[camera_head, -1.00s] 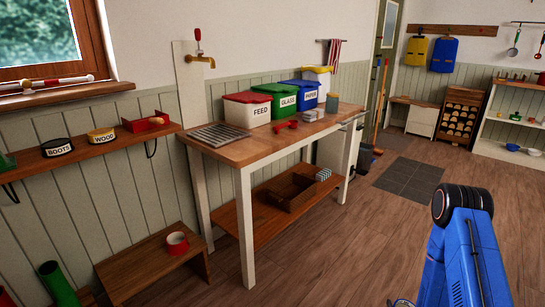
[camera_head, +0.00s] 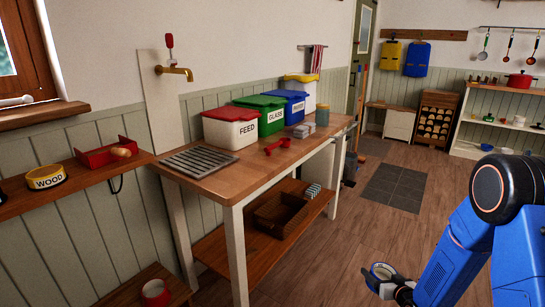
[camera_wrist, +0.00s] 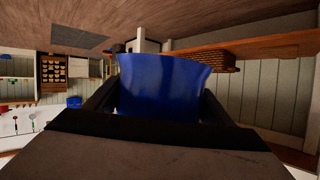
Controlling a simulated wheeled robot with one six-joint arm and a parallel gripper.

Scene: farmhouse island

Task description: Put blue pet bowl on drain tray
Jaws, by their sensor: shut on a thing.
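The blue pet bowl (camera_wrist: 165,88) fills the middle of the wrist view, with a dark finger on each side of it. My gripper (camera_head: 386,284) is shut on the bowl, which also shows in the head view (camera_head: 380,271) at the lower right. There its inside looks pale. Bowl and gripper are in the air in front of and to the right of the workbench. The drain tray (camera_head: 198,161), a grey slatted rack, lies at the left end of the bench top and looks empty.
The wooden workbench (camera_head: 215,183) also carries lidded bins marked FEED (camera_head: 231,128) and GLASS (camera_head: 262,116), a red tool (camera_head: 278,145) and a jar (camera_head: 322,116). A wall shelf (camera_head: 78,190) is at left.

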